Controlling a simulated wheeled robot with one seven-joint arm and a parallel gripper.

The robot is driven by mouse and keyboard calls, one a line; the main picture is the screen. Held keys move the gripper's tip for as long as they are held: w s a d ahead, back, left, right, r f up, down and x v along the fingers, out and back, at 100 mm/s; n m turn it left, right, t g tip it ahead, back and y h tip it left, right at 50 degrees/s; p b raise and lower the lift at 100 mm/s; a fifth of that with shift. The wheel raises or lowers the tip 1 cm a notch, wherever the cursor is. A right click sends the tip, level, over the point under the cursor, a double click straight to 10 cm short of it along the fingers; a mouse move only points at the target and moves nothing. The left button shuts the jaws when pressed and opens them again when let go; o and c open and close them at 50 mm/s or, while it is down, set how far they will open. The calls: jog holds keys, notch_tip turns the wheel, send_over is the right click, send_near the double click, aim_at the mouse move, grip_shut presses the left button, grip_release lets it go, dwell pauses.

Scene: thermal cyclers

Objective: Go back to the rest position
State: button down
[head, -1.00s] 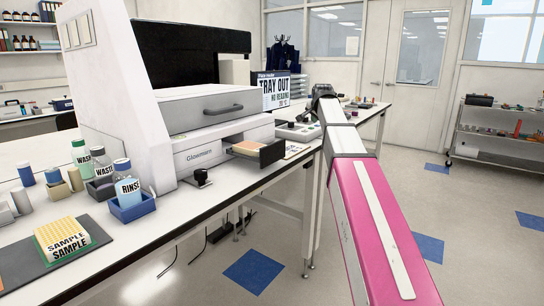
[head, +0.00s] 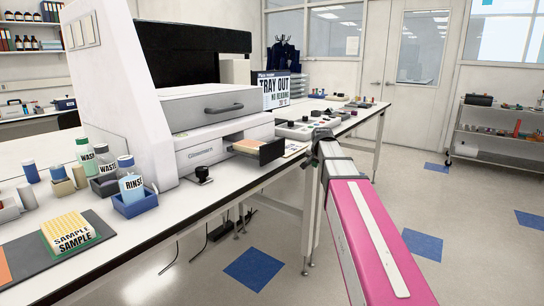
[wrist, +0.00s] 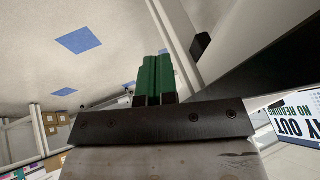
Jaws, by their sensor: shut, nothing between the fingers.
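My gripper (wrist: 155,80) shows in the wrist view as two green fingers side by side, shut with nothing between them. In the head view my pink and grey arm reaches out over the floor beside the bench's front edge, and the fingers cannot be made out there. The white Glowmourn machine (head: 205,152) stands on the bench with its tray (head: 259,149) slid out. My arm is to the right of this tray and apart from it.
The bench (head: 150,238) carries a yellow sample plate (head: 70,232), bottles, a blue holder (head: 134,201) and a control box (head: 297,130). A "TRAY OUT" sign (head: 276,92) stands behind. A metal cart (head: 505,130) is at far right. Floor right of the bench is clear.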

jog(key=s+f+n+g, duration=0.6)
jog(key=s+f, duration=2.4)
jog(key=shift+a+f+g, duration=0.15)
jog(key=shift+f+g, duration=0.1)
jog(key=shift+g, duration=0.05)
